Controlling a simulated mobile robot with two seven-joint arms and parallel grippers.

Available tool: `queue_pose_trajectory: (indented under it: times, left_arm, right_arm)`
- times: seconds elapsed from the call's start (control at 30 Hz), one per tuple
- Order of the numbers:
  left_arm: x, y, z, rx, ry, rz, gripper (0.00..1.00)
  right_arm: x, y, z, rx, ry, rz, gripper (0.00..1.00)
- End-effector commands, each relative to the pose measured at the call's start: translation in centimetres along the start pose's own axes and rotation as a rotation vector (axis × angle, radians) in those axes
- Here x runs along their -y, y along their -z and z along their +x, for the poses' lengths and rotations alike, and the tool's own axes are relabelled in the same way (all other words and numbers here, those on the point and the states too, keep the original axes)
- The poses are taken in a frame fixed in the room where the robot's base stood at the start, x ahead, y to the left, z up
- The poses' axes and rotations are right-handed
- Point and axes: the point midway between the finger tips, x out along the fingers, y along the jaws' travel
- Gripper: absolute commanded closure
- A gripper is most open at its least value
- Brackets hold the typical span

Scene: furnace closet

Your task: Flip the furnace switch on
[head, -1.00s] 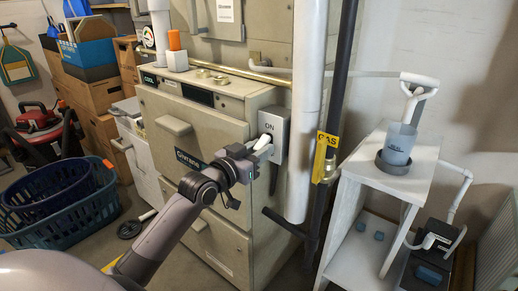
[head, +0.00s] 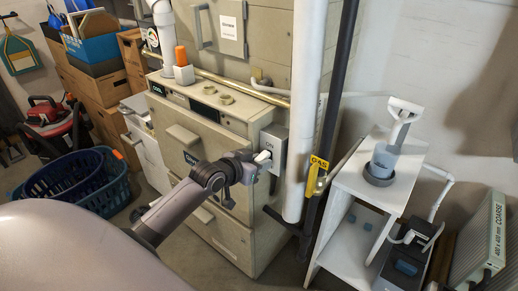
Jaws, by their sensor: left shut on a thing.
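The furnace switch (head: 277,143) is a grey box on the right side of the beige furnace (head: 232,122). The word ON shows faintly on its front face. My left gripper (head: 263,159) is at the lower front of this box, with its pale fingertips against it. It is shut on the switch's lever, which the fingers mostly hide, so I cannot tell which way the lever points. My right gripper is not in view.
A white vertical pipe (head: 304,110) and a dark gas pipe (head: 333,100) with a yellow GAS tag (head: 316,176) stand just right of the switch. A white shelf (head: 350,180) stands further right. Blue baskets (head: 75,180) are at the left.

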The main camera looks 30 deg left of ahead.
Motion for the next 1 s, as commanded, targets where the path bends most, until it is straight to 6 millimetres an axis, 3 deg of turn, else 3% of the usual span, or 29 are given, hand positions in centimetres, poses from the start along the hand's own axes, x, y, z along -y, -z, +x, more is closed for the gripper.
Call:
queue_pose_trajectory:
  times: [0.1,0.4,0.6,1.0]
  left_arm:
    - [0.1,1.1,-0.5,0.060,0.001,0.001,1.00]
    - [0.1,1.6,-0.7,0.225,0.001,0.001,1.00]
    - [0.1,2.1,-0.7,0.363,0.002,0.002,1.00]
    - [0.0,2.8,-0.8,0.595,0.001,0.000,1.00]
  right_arm:
    - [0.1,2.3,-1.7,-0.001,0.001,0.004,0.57]
    - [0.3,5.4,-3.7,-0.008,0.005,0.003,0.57]
    - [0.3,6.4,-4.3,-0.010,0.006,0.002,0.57]
    - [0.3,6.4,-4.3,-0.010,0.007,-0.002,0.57]
